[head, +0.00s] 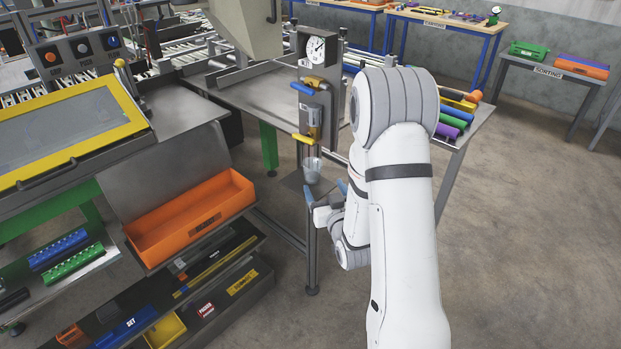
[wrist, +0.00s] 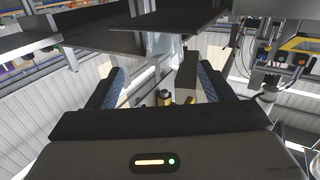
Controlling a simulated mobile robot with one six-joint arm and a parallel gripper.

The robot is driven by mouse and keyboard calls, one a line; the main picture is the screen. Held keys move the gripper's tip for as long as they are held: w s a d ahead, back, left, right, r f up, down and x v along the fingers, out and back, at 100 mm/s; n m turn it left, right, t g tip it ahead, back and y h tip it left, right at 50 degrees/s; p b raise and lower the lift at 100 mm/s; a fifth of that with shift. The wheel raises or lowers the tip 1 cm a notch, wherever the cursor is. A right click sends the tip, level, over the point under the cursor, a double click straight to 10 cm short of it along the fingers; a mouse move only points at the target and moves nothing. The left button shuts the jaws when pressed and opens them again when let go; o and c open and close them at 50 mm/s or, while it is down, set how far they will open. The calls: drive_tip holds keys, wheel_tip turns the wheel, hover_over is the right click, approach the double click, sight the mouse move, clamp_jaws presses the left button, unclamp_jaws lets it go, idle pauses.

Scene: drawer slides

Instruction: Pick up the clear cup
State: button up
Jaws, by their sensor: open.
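The clear cup (head: 312,170) stands upright on a small dark shelf (head: 292,183) under the dispenser's yellow handle in the head view. My gripper (head: 326,190) is open, with its blue-padded fingers near the cup, a little lower and to the right in the picture. The wrist view shows both fingers spread (wrist: 160,78) with nothing held between them. A pale translucent shape, which looks like the cup (wrist: 164,45), is beyond the fingertips, between them and partly hidden by a dark plate. I see no contact with the cup.
A dispenser column with a round gauge (head: 317,48) and a yellow lower handle (head: 305,139) rises above the cup. An orange bin (head: 190,219) and a yellow-framed panel (head: 70,122) are at left. Colored rollers (head: 455,116) lie on the table behind my arm. Open floor lies at right.

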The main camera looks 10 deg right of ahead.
sight(315, 172)
drive_tip(key=w, duration=0.2)
drive_tip(key=w+a+p, duration=0.1)
drive_tip(key=w, duration=0.2)
drive_tip(key=w+p, duration=0.1)
drive_tip(key=w, duration=0.1)
drive_tip(key=shift+w+a+r, duration=0.15)
drive_tip(key=shift+w+r, duration=0.05)
drive_tip(key=shift+w, duration=0.05)
drive_tip(key=shift+c, duration=0.3)
drive_tip(key=c, duration=1.1)
drive_tip(key=shift+r, duration=0.1)
